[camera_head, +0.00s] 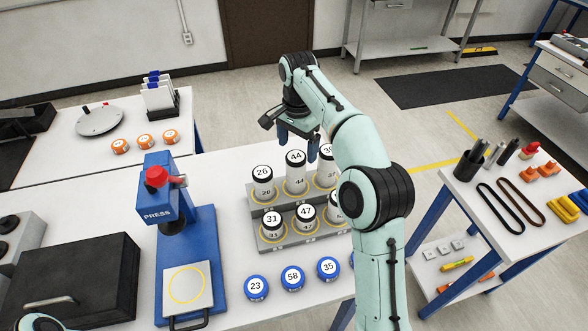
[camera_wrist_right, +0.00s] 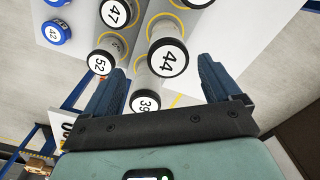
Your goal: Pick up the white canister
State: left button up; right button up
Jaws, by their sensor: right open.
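Several white canisters with dark lid rims and numbered tops stand upright in a grey two-step rack (camera_head: 262,241). The upper row shows canister 26 (camera_head: 264,191), canister 44 (camera_head: 297,180) and canister 39 (camera_head: 327,172), partly behind my arm. The lower row shows canister 31 (camera_head: 271,231), canister 47 (camera_head: 306,222) and one mostly hidden by my arm. My right gripper (camera_head: 298,143) is open and empty above the upper row, near canisters 44 and 39. In the right wrist view, canister 44 (camera_wrist_right: 169,58) and canister 39 (camera_wrist_right: 145,101) show between the spread fingers. My left gripper is out of view.
A blue press (camera_head: 182,240) stands left of the rack. Blue numbered discs (camera_head: 292,277) lie in front of it. A black case (camera_head: 75,280) is at the lower left. A right-hand table (camera_head: 500,222) holds belts and small parts.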

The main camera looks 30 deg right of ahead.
aim_at(297, 159)
notch_tip(297, 159, down, 4)
jog(key=shift+w+f, duration=0.1)
jog(key=shift+f, duration=0.1)
jog(key=shift+w+d+f, duration=0.1)
jog(key=shift+w+f, duration=0.05)
jog(key=shift+f, duration=0.85)
jog(key=shift+w+a+f, duration=0.1)
jog(key=shift+w+f, duration=0.1)
jog(key=shift+f, duration=0.75)
jog(key=shift+w+d+f, duration=0.1)
jog(key=shift+w+f, duration=0.05)
jog(key=shift+f, duration=0.85)
jog(key=c, duration=1.3)
jog(key=shift+r, duration=0.1)
